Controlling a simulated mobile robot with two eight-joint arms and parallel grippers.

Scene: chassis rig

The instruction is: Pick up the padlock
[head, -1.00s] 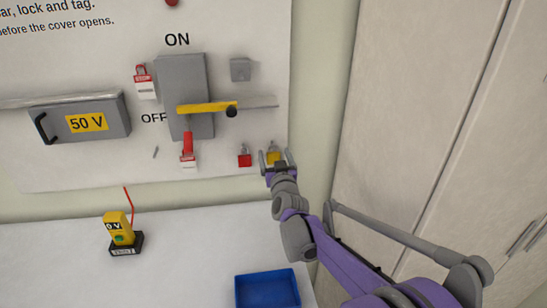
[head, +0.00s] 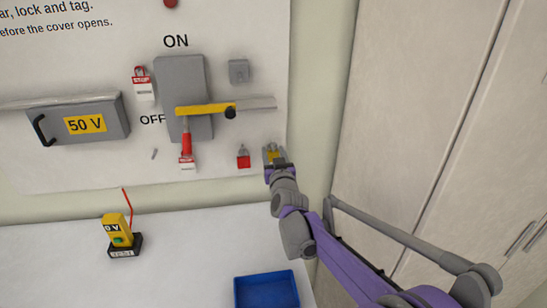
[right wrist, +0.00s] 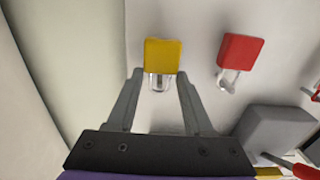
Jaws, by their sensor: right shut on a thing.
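A yellow padlock (head: 273,154) hangs on the white panel near its lower right edge, with a silver shackle. It also shows in the right wrist view (right wrist: 162,55), between my fingertips. My right gripper (head: 276,158) is shut on the yellow padlock, one finger at each side; its fingers also show in the right wrist view (right wrist: 159,76). A red padlock (head: 243,160) hangs just left of it, apart from the gripper; it also shows in the right wrist view (right wrist: 240,51). My left gripper is not in view.
A grey switch box (head: 184,85) with a yellow handle is on the panel, upper left of the gripper. A blue tray (head: 267,291) and a yellow tester (head: 117,230) stand on the white table below. Pale cabinet doors (head: 430,110) are at the right.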

